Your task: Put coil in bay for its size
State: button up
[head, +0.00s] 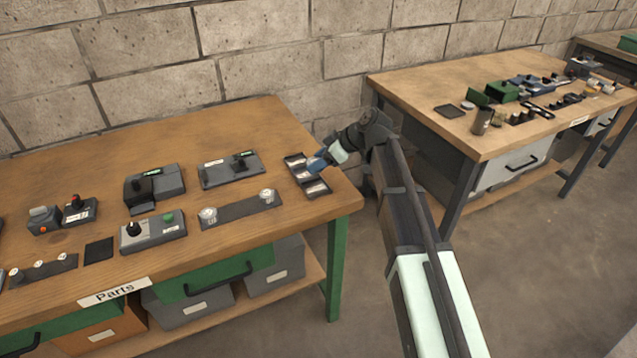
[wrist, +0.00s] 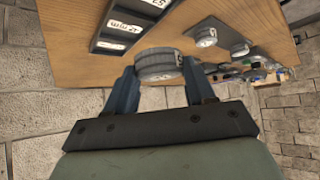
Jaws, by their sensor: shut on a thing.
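My gripper (wrist: 161,70) is shut on a grey, round coil (wrist: 157,62) with dark marks on its side, held between the two blue fingers. The marks are too small to read. In the head view my gripper (head: 319,163) is over the right part of the dark bay tray (head: 293,172), and the coil cannot be made out there. The tray has several compartments with white labels, and it lies near the table's right end. In the wrist view the tray (wrist: 118,34) is beyond the coil, up and left. Whether the coil touches the tray cannot be told.
A dark strip (head: 237,207) left of the tray holds two similar coils, one at each end. Control boxes (head: 153,232) and a flat panel (head: 231,168) stand further left and behind. A brick wall (head: 250,45) rises behind the wooden table (head: 60,185).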

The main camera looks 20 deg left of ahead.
jog(key=shift+f, duration=3.75)
jog(key=shift+f, duration=0.15)
jog(key=o, duration=1)
jog(key=v, duration=1.2)
